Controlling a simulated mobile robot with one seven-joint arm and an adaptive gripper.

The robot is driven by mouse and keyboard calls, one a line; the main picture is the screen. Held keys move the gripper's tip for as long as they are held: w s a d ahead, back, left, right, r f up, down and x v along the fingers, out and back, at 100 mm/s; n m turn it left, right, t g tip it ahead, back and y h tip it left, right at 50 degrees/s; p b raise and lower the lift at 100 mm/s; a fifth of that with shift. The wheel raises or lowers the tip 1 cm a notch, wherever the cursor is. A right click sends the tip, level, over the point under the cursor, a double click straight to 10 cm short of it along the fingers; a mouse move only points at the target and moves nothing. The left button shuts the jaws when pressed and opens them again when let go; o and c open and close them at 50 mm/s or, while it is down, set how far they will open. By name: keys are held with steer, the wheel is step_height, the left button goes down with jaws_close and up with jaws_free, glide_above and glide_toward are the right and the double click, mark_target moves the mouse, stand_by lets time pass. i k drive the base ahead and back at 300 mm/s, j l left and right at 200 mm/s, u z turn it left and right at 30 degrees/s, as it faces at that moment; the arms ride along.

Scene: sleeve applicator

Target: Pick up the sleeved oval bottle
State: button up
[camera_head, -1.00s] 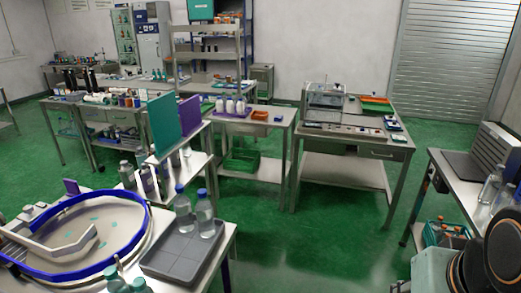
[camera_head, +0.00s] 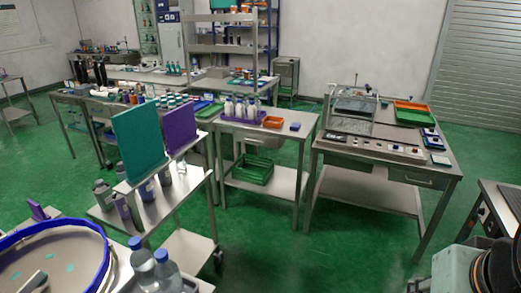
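Which bottle is the sleeved oval one cannot be told at this size. White bottles (camera_head: 239,108) stand in a purple tray on the middle steel table (camera_head: 290,145). Grey and purple bottles (camera_head: 122,206) stand on the steel cart with the upright teal panel (camera_head: 138,142) and purple panel (camera_head: 180,127). Clear bottles with blue caps (camera_head: 144,268) stand at the bottom left, cut off by the frame edge. Part of my arm shows at the lower right, but my gripper is not in view.
A steel bench (camera_head: 440,172) with a machine, an orange tray (camera_head: 411,105) and a green tray stands right of centre. A green crate (camera_head: 252,170) sits on the middle table's lower shelf. A blue-rimmed round bowl (camera_head: 107,262) is lower left. Green floor (camera_head: 330,250) is open in front.

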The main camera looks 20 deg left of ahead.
mark_target(119, 201)
steer(key=i+u, duration=0.25)
steer(key=i, duration=0.3)
steer(key=i+l+u, duration=0.1)
steer(key=i+u, duration=0.15)
steer(key=i, duration=0.25)
steer(key=i+u, duration=0.95)
steer(key=i+j+u, duration=0.1)
steer(key=i+u, duration=0.15)
steer(key=i, duration=0.15)
steer(key=i+u, duration=0.3)
steer(key=i+z, duration=0.15)
steer(key=z, duration=6.2)
